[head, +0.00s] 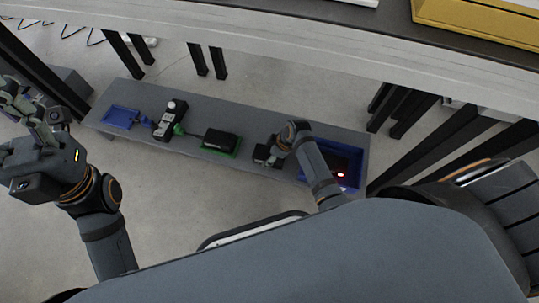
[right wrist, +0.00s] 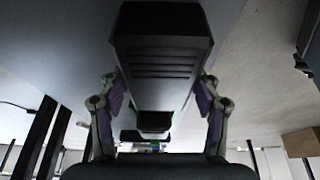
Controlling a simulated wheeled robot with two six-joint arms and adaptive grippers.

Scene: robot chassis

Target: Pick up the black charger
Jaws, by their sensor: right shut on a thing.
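The black charger (right wrist: 160,60) fills the upper middle of the right wrist view, a dark block with ridged slots. The fingers of my right gripper (right wrist: 160,98) stand on both sides of it and are shut on it. In the head view the charger (head: 262,154) is a small dark shape at the end of my right arm, partly hidden by the gripper, over the grey bench (head: 255,120). I cannot tell whether it touches the bench. My left gripper (head: 32,108) is open and empty at the far left, away from the bench.
A black box sits in a green tray (head: 222,152) left of my right gripper. A black-and-white device (head: 170,118) and a blue tray (head: 120,116) lie farther left. A blue bin (head: 356,152) with a red light inside is behind my right forearm. A large table edge (head: 300,50) runs above.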

